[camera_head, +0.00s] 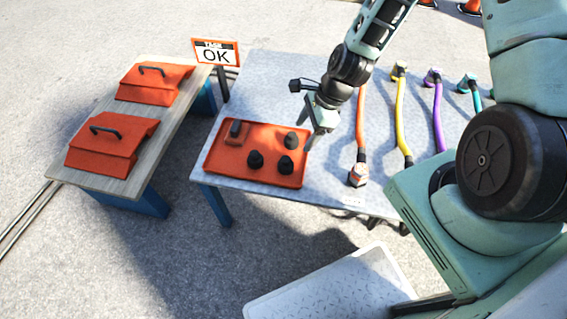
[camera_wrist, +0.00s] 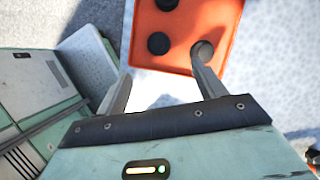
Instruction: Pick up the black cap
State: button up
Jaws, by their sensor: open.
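Three round black caps lie in an orange tray on the grey table: one at the upper right (camera_head: 291,140), one at the lower left (camera_head: 255,159), one at the lower right (camera_head: 286,165). The wrist view also shows three caps, at the top (camera_wrist: 167,4), in the middle (camera_wrist: 158,43) and at the right (camera_wrist: 203,50). My gripper (camera_head: 312,137) is at the tray's right edge, seemingly above it. In the wrist view my gripper (camera_wrist: 162,62) is open and empty; its right fingertip overlaps the right cap. I cannot tell whether they touch.
Coloured cables lie to the right on the grey table (camera_head: 330,185). Two orange lidded boxes (camera_head: 112,145) (camera_head: 153,82) sit on the left wooden table.

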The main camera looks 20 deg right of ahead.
aim_at(288, 158)
jog(key=b+x, duration=0.1)
jog(key=x, duration=0.7)
jog(key=shift+a+f, duration=0.15)
jog(key=shift+f, duration=0.15)
jog(key=x, duration=0.2)
jog(key=b+x, duration=0.1)
jog(key=x, duration=0.2)
jog(key=shift+s+a+r, duration=0.1)
jog(key=shift+s+a, duration=0.05)
jog(key=shift+a, duration=0.05)
jog(key=c, duration=1.2)
